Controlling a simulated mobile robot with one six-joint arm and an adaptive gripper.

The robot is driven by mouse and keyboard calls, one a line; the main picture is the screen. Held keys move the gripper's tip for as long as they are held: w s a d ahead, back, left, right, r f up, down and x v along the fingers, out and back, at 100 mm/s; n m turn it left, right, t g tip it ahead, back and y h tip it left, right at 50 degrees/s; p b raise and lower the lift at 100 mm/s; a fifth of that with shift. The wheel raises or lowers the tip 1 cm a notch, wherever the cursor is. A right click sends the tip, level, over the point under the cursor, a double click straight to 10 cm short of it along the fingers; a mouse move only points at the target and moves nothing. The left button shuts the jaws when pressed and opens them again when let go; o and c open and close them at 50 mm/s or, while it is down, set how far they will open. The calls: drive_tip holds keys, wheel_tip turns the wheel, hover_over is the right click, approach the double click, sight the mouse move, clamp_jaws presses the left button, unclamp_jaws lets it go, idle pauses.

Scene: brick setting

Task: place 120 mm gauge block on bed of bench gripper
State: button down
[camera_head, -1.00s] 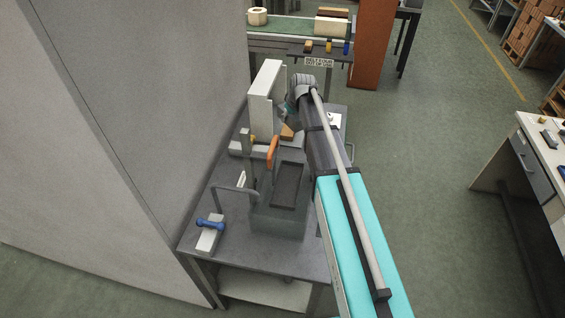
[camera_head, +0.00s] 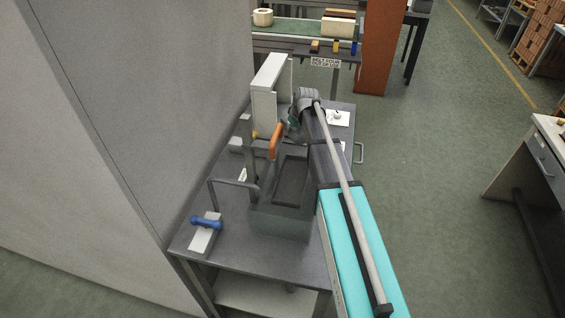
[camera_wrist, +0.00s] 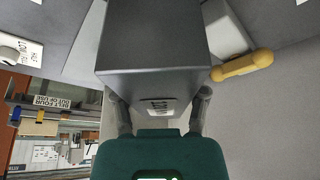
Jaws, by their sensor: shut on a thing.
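In the wrist view my gripper (camera_wrist: 160,108) is shut on a grey block (camera_wrist: 150,55), with one finger on each side. The block has a label that reads in part 120, so it looks like the gauge block. In the head view my gripper (camera_head: 294,122) is mostly hidden behind my arm, and the block cannot be made out. A dark box-like fixture (camera_head: 270,219) with a sunken dark bed (camera_head: 291,181) and an orange lever (camera_head: 276,140) stands on the grey bench, nearer than my gripper. It looks like the bench gripper.
A blue-handled piece on a pale block (camera_head: 203,239) lies at the near left of the bench (camera_head: 235,258). A tall pale bracket (camera_head: 265,95) stands at the back. A yellow-handled part (camera_wrist: 243,66) is beside the held block. A grey wall (camera_head: 120,130) closes the left side.

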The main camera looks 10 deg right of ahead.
drive_tip(key=shift+d+f, duration=0.1)
idle(0.3)
drive_tip(key=b, duration=0.6)
hover_over(291, 152)
drive_tip(key=s, duration=0.1)
drive_tip(key=f, duration=0.6)
drive_tip(key=shift+s+d, duration=0.1)
drive_tip(key=shift+d, duration=0.1)
drive_tip(key=shift+f+b, duration=1.9)
drive_tip(key=shift+b, duration=0.1)
drive_tip(key=shift+f, duration=0.1)
drive_tip(key=shift+c, duration=0.6)
unclamp_jaws()
drive_tip(key=shift+r, duration=0.25)
